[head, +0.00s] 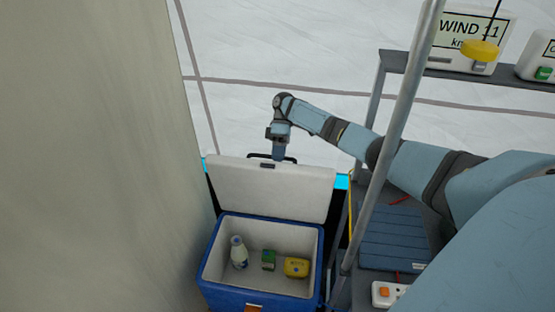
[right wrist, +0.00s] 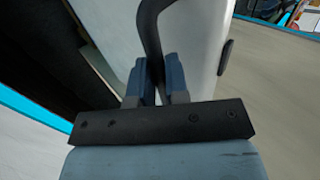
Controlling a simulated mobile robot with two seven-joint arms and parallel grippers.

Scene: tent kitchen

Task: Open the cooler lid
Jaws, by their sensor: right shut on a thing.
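The blue cooler (head: 258,299) stands at the bottom middle of the head view. Its white lid (head: 270,190) stands raised at the back, so the inside shows. A dark handle (head: 287,159) is at the lid's upper edge; it also shows in the right wrist view (right wrist: 149,25). My right gripper (head: 278,155) is at the top edge of the lid. In the right wrist view, the right gripper (right wrist: 160,75) has its fingers closed around the handle. My left gripper is not in view.
A white bottle (head: 239,252), a green box (head: 268,260) and a yellow item (head: 296,267) are inside the cooler. A tan wall (head: 100,150) is close on the left. A shelf rack with a grey pole (head: 390,140) stands on the right.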

